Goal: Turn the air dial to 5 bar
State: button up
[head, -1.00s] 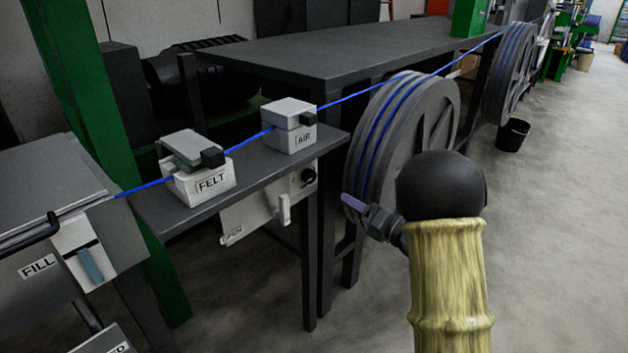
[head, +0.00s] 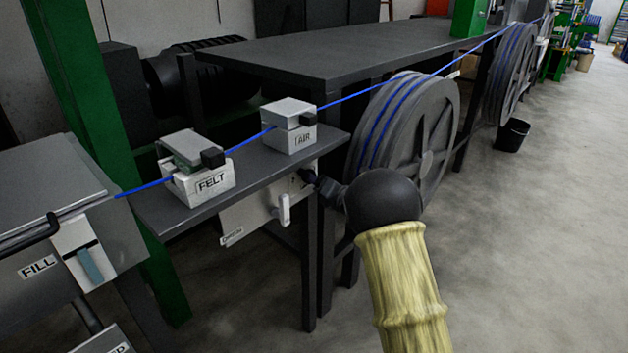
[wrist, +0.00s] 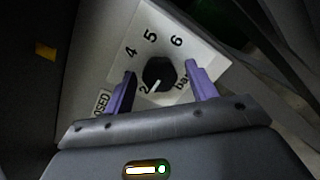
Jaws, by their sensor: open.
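The air dial is a black round knob (wrist: 158,72) on a pale plate (wrist: 185,40) marked 2, 4, 5, 6 and "bar" in the wrist view. Its white pointer line points down-left, close to the 2. My gripper (wrist: 160,70) is open, with one purple finger on each side of the knob. I cannot tell whether either finger touches it. In the head view my gripper (head: 312,178) is at the right end of the panel (head: 250,212) below the shelf, and it hides the knob there.
A white lever (head: 284,209) stands on the panel, left of my gripper. Above, the shelf (head: 255,168) carries the AIR box (head: 289,138) and FELT box (head: 200,185), with the blue cable (head: 350,95) running through. A large cable reel (head: 440,120) stands close on the right.

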jog(key=c, duration=1)
jog(key=shift+m, duration=0.3)
jog(key=shift+w+d+f+m+g+y+p, duration=0.15)
jog(key=shift+m+g+p, duration=0.3)
jog(key=shift+m+p, duration=2.75)
jog(key=shift+s+a+r+m+g+y+p, duration=0.3)
jog(key=shift+m+p, duration=1.25)
jog(key=shift+m, duration=3.4)
jog(key=shift+w+d+f+m+g+y+p, duration=0.1)
jog(key=shift+w+d+f+m+g+p, duration=0.35)
jog(key=shift+m+p, duration=2.75)
jog(key=shift+s+a+r+m+b, duration=0.1)
jog(key=shift+s+a+m+b, duration=0.1)
jog(key=shift+m+b, duration=0.7)
